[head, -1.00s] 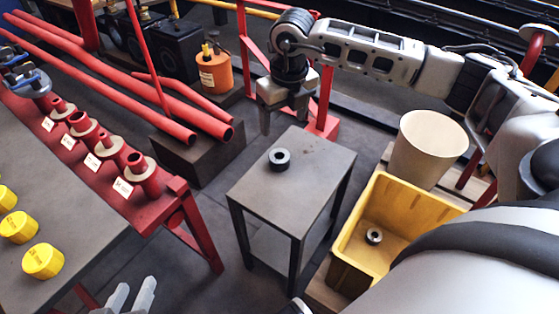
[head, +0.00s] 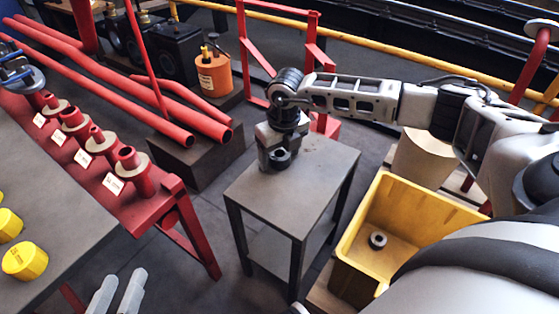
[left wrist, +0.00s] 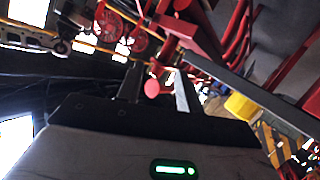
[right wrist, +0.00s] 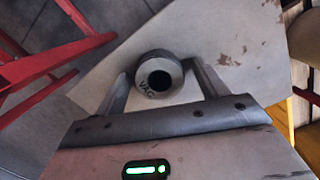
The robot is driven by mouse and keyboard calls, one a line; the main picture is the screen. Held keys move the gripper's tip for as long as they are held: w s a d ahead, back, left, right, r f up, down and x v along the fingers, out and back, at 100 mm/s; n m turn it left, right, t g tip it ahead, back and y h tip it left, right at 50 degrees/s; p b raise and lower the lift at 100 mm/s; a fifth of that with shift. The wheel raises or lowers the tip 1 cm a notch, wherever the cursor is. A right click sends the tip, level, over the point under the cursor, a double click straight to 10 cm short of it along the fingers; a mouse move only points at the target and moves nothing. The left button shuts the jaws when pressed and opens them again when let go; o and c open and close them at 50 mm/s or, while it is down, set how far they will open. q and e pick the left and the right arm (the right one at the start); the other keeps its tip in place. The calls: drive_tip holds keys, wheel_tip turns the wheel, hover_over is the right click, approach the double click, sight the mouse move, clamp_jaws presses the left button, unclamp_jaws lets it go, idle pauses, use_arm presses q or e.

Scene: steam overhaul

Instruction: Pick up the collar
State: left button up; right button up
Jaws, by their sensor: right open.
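A dark grey collar (head: 279,158) with a round bore stands on the small grey table (head: 315,195). In the right wrist view the collar (right wrist: 146,66) sits between the fingertips, with a gap at each side, and lettering that seems to read "VAC" shows on its face. My right gripper (right wrist: 159,75) is open around it; in the head view the right gripper (head: 275,155) is low over the table's far left part. My left gripper (head: 118,292) is open and empty at the bottom left of the head view, away from the collar; it also shows in the left wrist view (left wrist: 158,90).
A yellow crate (head: 440,203) right of the table holds another dark ring (head: 377,240). A red bench (head: 160,212) with several red flanged pipe pieces is at left. The rest of the small tabletop is clear.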

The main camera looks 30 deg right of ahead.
drive_tip(key=c, duration=1.4)
drive_tip(key=shift+w+r, duration=0.1)
